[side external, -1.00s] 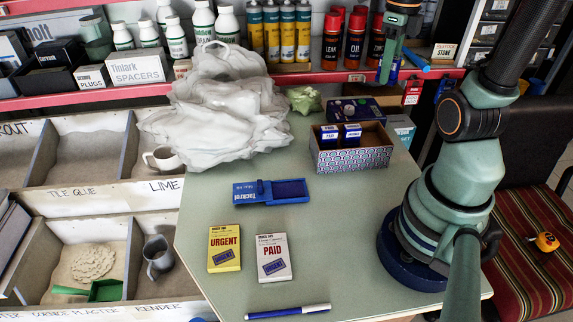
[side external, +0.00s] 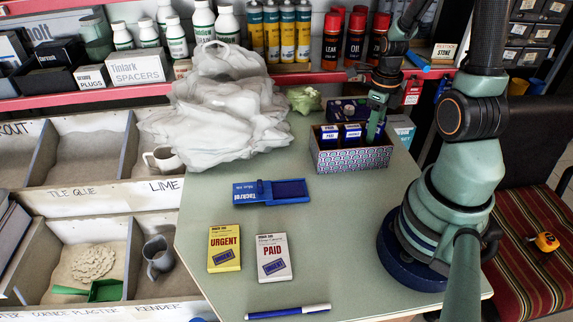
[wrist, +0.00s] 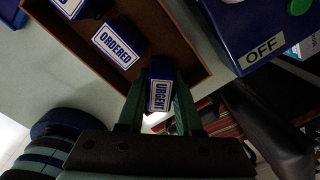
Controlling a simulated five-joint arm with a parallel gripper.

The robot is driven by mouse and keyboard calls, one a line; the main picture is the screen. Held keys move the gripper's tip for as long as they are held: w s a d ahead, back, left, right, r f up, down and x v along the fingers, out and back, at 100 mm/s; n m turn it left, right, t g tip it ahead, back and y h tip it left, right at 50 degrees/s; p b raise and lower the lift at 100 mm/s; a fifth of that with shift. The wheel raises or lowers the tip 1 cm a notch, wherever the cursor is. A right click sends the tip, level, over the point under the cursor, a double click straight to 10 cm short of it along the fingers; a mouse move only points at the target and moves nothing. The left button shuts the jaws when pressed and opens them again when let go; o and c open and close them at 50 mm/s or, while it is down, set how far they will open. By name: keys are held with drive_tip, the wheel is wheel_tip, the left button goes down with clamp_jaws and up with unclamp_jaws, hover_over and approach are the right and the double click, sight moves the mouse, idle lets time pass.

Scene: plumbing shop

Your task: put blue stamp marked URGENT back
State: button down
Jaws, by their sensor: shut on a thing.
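The blue stamp labelled URGENT (wrist: 160,88) is between the two green fingers of my gripper (wrist: 158,108), which is shut on it. In the side view my gripper (side external: 375,125) points down at the right end of the patterned stamp box (side external: 352,160), with the fingertips at the level of its rim. The held stamp's lower end is hidden, so I cannot tell whether it touches the box floor. Two other blue stamps stand in the box: ORDERED (wrist: 118,42) and one to its left (side external: 329,134).
A dark blue box marked OFF (wrist: 265,40) stands close behind the stamp box. A crumpled white bag (side external: 230,110) is to the left. A blue ink pad (side external: 270,191), yellow URGENT carton (side external: 224,248), white PAID carton (side external: 273,257) and pen (side external: 288,311) lie on the table.

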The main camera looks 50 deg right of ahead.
drive_tip(key=shift+f, duration=0.4)
drive_tip(key=c, duration=0.9)
unclamp_jaws()
drive_tip(key=shift+f, duration=0.1)
drive_tip(key=shift+o, duration=0.2)
